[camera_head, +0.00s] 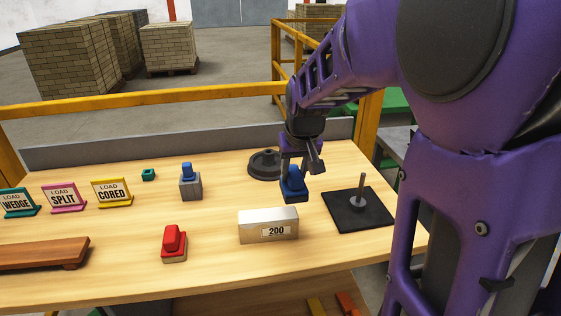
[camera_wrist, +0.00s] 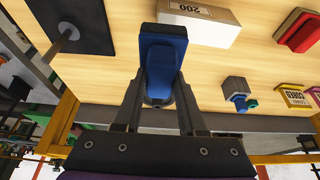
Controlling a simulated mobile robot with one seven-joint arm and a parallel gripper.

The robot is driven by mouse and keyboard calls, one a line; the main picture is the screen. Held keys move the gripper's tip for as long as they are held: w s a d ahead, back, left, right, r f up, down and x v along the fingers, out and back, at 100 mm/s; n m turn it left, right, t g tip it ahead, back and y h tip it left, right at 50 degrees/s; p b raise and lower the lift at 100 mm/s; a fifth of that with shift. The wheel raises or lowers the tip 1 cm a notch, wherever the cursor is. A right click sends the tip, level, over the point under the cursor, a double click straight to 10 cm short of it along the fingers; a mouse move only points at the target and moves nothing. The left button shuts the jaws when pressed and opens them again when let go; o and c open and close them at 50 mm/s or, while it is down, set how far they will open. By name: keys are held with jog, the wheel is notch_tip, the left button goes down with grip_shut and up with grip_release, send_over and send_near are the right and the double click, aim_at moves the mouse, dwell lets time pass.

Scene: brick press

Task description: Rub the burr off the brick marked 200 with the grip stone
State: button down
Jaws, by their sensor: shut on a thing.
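The brick marked 200 (camera_head: 255,228) is a pale block lying on the wooden table, with its label facing front; it also shows in the wrist view (camera_wrist: 225,27). I cannot make out the burr. My gripper (camera_head: 292,170) is shut on a blue block (camera_head: 294,188), which looks like the grip stone.
A black plate with an upright rod (camera_head: 344,222) lies right of the brick, and a dark round base (camera_head: 262,166) behind. A red-topped block (camera_head: 173,243), a grey block with a blue top (camera_head: 190,186) and LOAD signs (camera_head: 112,192) stand left. The table before the brick is clear.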

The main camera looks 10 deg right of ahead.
jog(key=shift+r+p, duration=0.55)
jog(key=shift+r, duration=0.55)
